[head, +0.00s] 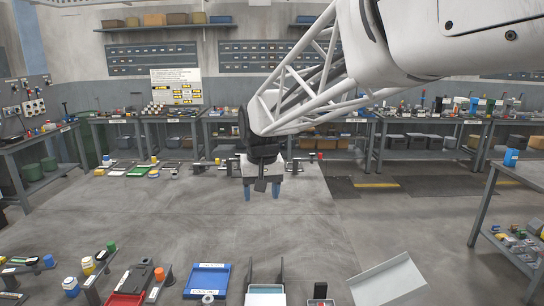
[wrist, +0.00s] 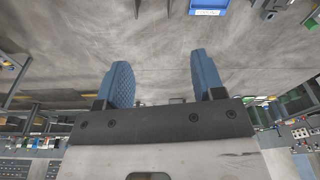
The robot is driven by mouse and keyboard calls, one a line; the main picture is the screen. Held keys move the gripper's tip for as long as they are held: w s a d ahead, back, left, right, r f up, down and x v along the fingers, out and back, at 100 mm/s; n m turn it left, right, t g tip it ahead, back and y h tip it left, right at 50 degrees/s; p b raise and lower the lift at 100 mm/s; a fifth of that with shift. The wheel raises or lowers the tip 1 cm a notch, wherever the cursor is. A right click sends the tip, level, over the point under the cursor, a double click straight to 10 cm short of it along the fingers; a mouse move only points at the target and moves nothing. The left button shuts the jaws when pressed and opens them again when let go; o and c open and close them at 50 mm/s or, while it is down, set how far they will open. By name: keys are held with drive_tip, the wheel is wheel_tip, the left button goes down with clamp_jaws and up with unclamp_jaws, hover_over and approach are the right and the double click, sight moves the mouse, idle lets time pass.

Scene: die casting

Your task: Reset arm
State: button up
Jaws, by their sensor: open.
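My gripper (head: 261,192) hangs near the middle of the head view, pointing down above the grey floor, at the end of my white lattice arm. In the wrist view its two blue ridged fingers (wrist: 165,80) stand apart with nothing between them. It is open and empty. Bare grey floor shows beyond the fingers, and no object touches them.
In front lie a blue tray (head: 222,280), a red bin (head: 124,299), a white tilted panel (head: 388,279) and several small bottles. Workbenches line the back wall, with a table (head: 510,178) at the right. The middle floor is clear.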

drive_tip(key=s+d+f, duration=0.2)
drive_tip(key=s+d, duration=0.5)
drive_tip(key=s, duration=0.3)
drive_tip(key=s+d+f+m, duration=0.1)
drive_tip(key=s+d+f, duration=0.2)
drive_tip(key=s+d, duration=0.4)
drive_tip(key=s+d+f+m+t, duration=0.1)
drive_tip(key=s+d+f, duration=0.1)
drive_tip(key=s+d, duration=0.5)
drive_tip(key=s, duration=0.6)
drive_tip(key=shift+s+f+h, duration=0.3)
drive_tip(key=shift+s+f, duration=0.05)
